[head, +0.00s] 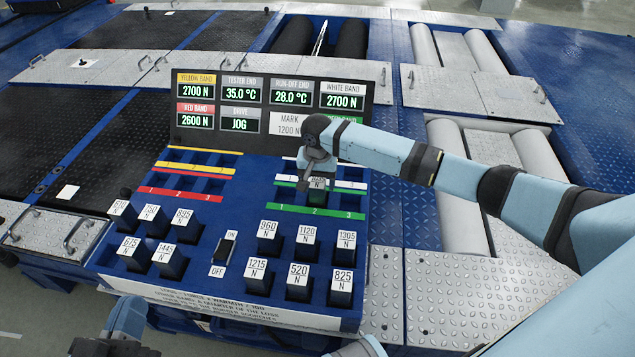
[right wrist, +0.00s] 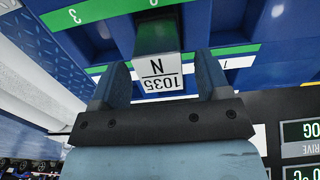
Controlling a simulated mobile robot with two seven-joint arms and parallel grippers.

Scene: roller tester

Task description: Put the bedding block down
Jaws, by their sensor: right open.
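A dark block with a white label reading 1035 N (right wrist: 160,75) stands in the green band's row, behind the numeral 2. In the head view the block (head: 318,190) is partly hidden by my right gripper. My right gripper (right wrist: 160,82) is open, with one finger on each side of the block's labelled top and small gaps showing. It also shows in the head view (head: 316,170), above the green band (head: 316,211). My left gripper (head: 112,348) is low at the left, in front of the console; its fingers are not clear.
Several other labelled blocks stand on the blue console, such as 960 N (head: 268,232) and 895 N (head: 186,222). An on/off switch (head: 224,248) sits between the groups. The display panel (head: 270,105) rises behind my right gripper. The yellow and red rows (head: 190,180) look empty.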

